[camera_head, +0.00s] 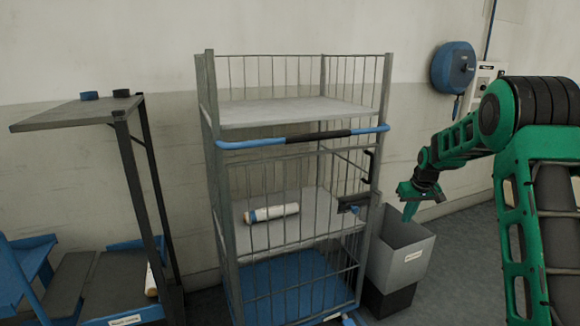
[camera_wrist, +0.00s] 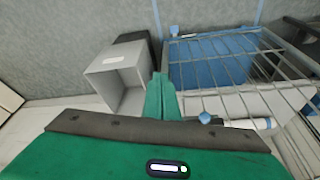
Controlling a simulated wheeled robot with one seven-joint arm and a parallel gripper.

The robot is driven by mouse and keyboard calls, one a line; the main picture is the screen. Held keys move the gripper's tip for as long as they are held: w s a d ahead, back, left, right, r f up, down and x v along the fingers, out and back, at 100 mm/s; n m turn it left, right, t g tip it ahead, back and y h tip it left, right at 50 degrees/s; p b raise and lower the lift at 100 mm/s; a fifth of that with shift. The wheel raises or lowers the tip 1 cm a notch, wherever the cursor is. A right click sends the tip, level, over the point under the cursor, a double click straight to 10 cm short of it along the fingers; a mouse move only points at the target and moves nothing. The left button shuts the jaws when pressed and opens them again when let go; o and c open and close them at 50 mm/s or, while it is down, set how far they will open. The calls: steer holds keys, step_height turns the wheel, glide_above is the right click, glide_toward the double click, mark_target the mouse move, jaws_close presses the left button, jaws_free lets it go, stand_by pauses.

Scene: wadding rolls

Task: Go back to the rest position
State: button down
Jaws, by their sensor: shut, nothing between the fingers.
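My gripper (camera_head: 408,212) is at the end of my green arm, to the right of the wire cage trolley (camera_head: 227,190) and above the grey bin. In the wrist view my gripper (camera_wrist: 161,78) points down with its two green fingers together and nothing between them. A white wadding roll (camera_head: 271,213) lies on the middle shelf of the trolley. The roll also shows in the wrist view (camera_wrist: 240,123), right of the fingers, behind the wire side.
The grey bin (camera_head: 412,262) stands right of the trolley, and its inside looks empty in the wrist view (camera_wrist: 132,101). A dark rack (camera_head: 75,112) stands at left, with another white roll (camera_head: 151,280) low down. A blue reel (camera_head: 454,67) hangs on the wall.

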steer(key=s+d+r+m+g, duration=0.1)
steer(key=s+r, duration=0.3)
steer(key=s, duration=0.5)
steer(key=s+d+r+m, duration=0.1)
steer(key=s+r, duration=0.2)
steer(key=s, duration=0.6)
steer(key=s+d+r+m+g, duration=0.15)
steer(key=s+r, duration=0.25)
steer(key=s, duration=0.4)
steer(key=s+a+f+m, duration=0.1)
steer(key=s+a, duration=0.2)
steer(key=s, duration=1.1)
steer(key=s+a+f+m+g, duration=0.1)
steer(key=s+a+m, duration=0.1)
steer(key=s, duration=1.2)
steer(key=shift+s+a+f, duration=0.2)
steer(key=shift+a+f, duration=0.1)
steer(key=shift+a, duration=0.15)
steer(key=shift+w, duration=0.15)
steer(key=shift+w+f, duration=0.25)
steer(key=shift+w, duration=0.25)
